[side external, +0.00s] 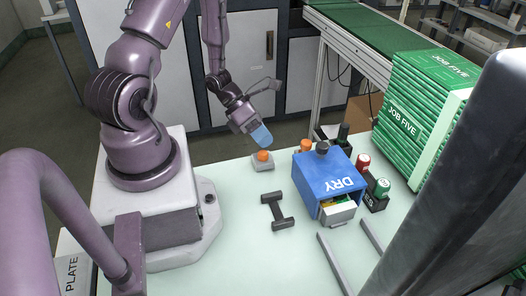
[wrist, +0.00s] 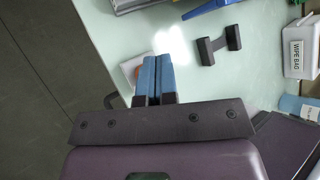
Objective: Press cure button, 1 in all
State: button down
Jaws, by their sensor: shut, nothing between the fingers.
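The cure button appears to be the orange round button (side external: 263,156) on a small pale base (side external: 263,166), on the table just right of my arm's base in the side view. My gripper (side external: 267,143) points down with its blue fingers shut and empty, its tips right above the button. I cannot tell whether they touch it. In the wrist view my shut fingers (wrist: 157,60) cover most of the button; part of the pale base (wrist: 131,68) shows at their left.
A blue box marked DRY (side external: 314,168) stands right of the button, with bottles around it. Green JOB FIVE cartons (side external: 405,120) stand far right. The table's front is mostly clear.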

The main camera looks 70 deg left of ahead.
jog(key=shift+r, duration=2.5)
jog(key=shift+s+d+m+g, duration=0.2)
jog(key=shift+s+m+g, duration=0.1)
jog(key=shift+m, duration=0.7)
notch_tip(320, 180, up, 3)
jog(key=s+d+m+g, duration=0.2)
jog(key=m+g, duration=0.1)
jog(key=m, duration=0.6)
notch_tip(320, 180, up, 15)
jog(key=m+y, duration=0.6)
jog(key=m, duration=1.5)
send_over(261, 152)
jog(key=s+d, duration=0.4)
jog(key=d, duration=0.3)
jog(key=s+d+r+m+t, duration=0.1)
jog(key=d+r+m+t, duration=0.2)
jog(key=r, duration=0.3)
jog(key=shift+d+y, duration=0.4)
jog(key=shift+d, duration=0.2)
